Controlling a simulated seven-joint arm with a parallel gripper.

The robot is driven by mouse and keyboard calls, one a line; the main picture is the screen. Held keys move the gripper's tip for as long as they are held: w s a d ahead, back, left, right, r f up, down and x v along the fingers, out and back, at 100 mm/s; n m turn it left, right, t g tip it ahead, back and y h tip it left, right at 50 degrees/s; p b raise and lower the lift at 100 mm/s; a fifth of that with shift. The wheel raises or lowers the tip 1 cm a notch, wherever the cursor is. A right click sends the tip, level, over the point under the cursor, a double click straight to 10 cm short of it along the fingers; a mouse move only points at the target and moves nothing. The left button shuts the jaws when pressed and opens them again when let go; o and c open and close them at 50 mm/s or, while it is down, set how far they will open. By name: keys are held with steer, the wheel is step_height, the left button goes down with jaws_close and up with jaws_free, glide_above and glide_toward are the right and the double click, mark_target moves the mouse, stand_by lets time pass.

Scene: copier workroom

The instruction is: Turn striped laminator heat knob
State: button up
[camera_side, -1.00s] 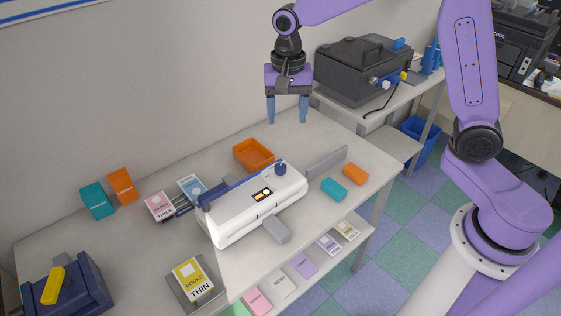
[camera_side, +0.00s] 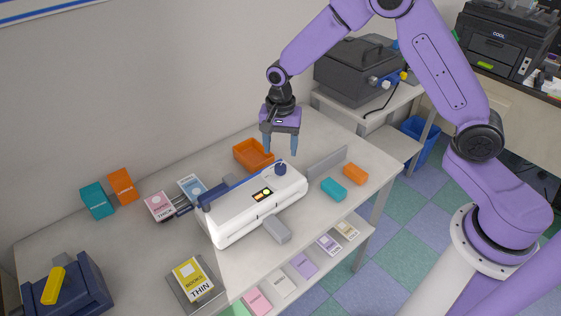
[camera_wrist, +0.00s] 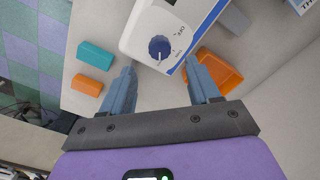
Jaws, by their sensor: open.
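The white laminator (camera_side: 250,208) stands on the table. Its dark blue heat knob (camera_side: 281,169) is on top near the right end. In the wrist view the knob (camera_wrist: 159,47) sits on a white dial with printed marks, ahead of and between my fingers; I cannot make out stripes on it. My gripper (camera_side: 281,148) points down with its fingers apart, just above and behind the knob. It also shows open and empty in the wrist view (camera_wrist: 163,85), not touching the knob.
An orange tray (camera_side: 253,155) lies close behind the laminator, near my fingers. A grey upright plate (camera_side: 326,163), a teal block (camera_side: 334,189) and an orange block (camera_side: 355,174) are to the right. A grey piece (camera_side: 276,230) juts from the laminator's front.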

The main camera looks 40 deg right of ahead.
mark_target(280, 165)
steer(key=shift+f, duration=3.05)
steer(key=c, duration=1)
